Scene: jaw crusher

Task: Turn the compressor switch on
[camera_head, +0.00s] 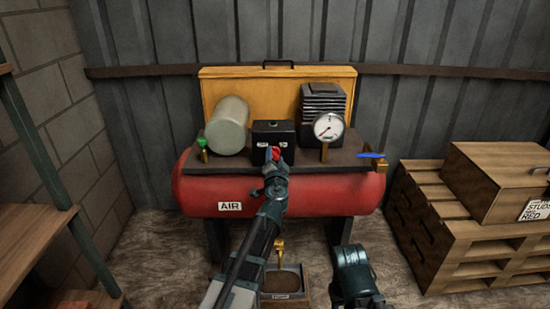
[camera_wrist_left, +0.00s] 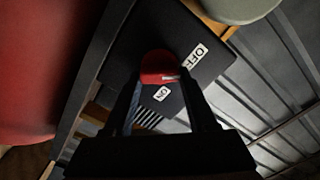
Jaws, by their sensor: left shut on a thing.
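The compressor switch is a black box (camera_head: 273,134) on the top plate of the red air tank (camera_head: 325,198), with white labels on its front. Its red knob (camera_head: 275,152) sits at the tip of my left gripper (camera_head: 276,164). In the left wrist view the red knob (camera_wrist_left: 160,64) is between the two dark fingers of my left gripper (camera_wrist_left: 160,84), which is shut on it. The OFF label (camera_wrist_left: 194,56) and the ON label (camera_wrist_left: 161,93) show beside the knob. A pale mark shows on the knob near OFF; its exact direction is unclear.
A gauge (camera_head: 328,127) and a blue-handled valve (camera_head: 371,156) are right of the switch. A green-knobbed valve (camera_head: 202,143) and a grey cylinder (camera_head: 228,126) are left. Wooden crates (camera_head: 440,225) stand at right, shelves (camera_head: 38,235) at left. A small tray (camera_head: 302,283) lies below.

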